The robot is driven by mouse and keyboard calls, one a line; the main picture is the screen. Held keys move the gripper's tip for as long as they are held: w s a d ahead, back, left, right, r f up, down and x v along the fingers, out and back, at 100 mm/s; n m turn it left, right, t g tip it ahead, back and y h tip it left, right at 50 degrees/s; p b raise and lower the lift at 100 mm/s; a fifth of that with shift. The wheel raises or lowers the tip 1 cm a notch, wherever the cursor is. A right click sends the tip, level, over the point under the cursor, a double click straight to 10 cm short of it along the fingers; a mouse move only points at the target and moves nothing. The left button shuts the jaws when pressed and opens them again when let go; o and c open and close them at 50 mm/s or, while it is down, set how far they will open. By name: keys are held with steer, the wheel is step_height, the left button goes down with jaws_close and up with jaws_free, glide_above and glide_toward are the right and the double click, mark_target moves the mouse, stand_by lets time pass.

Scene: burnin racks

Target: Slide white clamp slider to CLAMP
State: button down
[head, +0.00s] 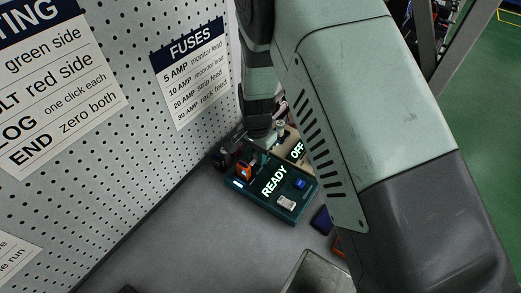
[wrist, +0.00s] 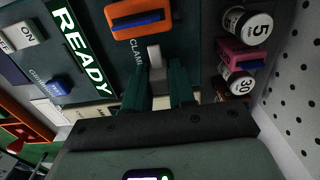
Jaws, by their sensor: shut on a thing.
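The white clamp slider (wrist: 154,55) is a small pale block on the dark teal unit, beside the printed word CLAMP in the wrist view. My gripper (wrist: 161,75) has its two green fingers on either side of the slider, shut on it. An orange frame with a dark blue bar (wrist: 141,20) sits just beyond the slider. In the head view the teal unit (head: 262,208) lies on the bench near the pegboard, with a lit READY sign. My arm hides the slider there.
The unit carries a white ON switch (wrist: 27,36) and a blue button (wrist: 57,88). Fuses marked 5 (wrist: 250,25) and 30 (wrist: 238,84), with a pink block (wrist: 240,54) between, stand close to my fingers. The pegboard (head: 150,120) rises behind. Grey bench (head: 190,220) is clear at front left.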

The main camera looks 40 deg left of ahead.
mark_target(253, 162)
steer(key=shift+s, duration=1.2)
steer(key=c, duration=1)
jaws_free()
step_height(253, 162, up, 11)
steer(key=shift+w, duration=0.1)
